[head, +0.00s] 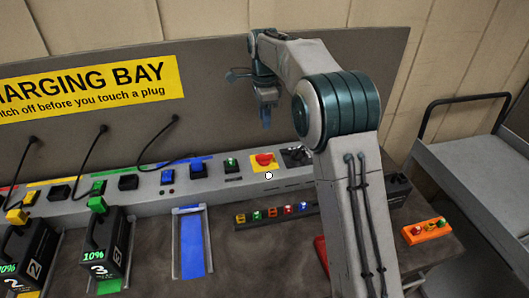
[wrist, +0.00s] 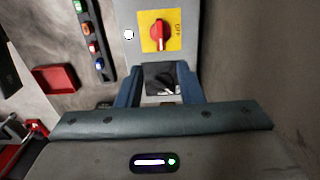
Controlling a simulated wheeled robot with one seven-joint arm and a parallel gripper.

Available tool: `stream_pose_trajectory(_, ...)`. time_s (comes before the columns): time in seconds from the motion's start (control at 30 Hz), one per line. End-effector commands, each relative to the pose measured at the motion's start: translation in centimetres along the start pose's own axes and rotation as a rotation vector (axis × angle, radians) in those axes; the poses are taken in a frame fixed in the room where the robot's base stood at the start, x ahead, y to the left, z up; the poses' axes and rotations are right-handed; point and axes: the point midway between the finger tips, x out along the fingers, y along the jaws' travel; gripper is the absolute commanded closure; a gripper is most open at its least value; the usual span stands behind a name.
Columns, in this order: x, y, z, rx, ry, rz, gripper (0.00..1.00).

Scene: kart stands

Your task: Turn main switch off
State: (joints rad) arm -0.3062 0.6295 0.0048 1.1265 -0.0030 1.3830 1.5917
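The main switch is a red rotary knob on a yellow plate. It is on the sloped grey console in the head view (head: 264,161) and at the top centre of the wrist view (wrist: 158,33). The word OFF shows on the plate's right side in the wrist view. My gripper (head: 266,120) hangs above and behind the console in the head view. In the wrist view my gripper (wrist: 157,72) is open and empty, its two blue fingers apart. A black knob (wrist: 162,82) shows between the fingers, with the red knob beyond them. I see no contact with either.
A row of coloured buttons (head: 272,213) lies in front of the console. Black battery packs (head: 105,250) with cables and a blue-floored empty bay (head: 191,243) are to the left. An orange button box (head: 427,230) is at the right. A red tray (wrist: 55,79) lies nearby.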

Motion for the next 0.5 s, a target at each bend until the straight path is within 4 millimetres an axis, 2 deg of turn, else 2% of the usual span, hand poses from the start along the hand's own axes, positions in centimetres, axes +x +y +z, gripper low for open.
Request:
stream_pose_trajectory(0.17, 1.4, -0.2, 0.1, 0.013, 0.000, 0.006, 0.66)
stream_pose_trajectory(0.27, 3.0, -0.1, 0.1, 0.012, 0.000, 0.007, 0.66)
stream_pose_trajectory(0.5, 8.1, -0.1, 0.1, 0.010, 0.000, 0.008, 0.66)
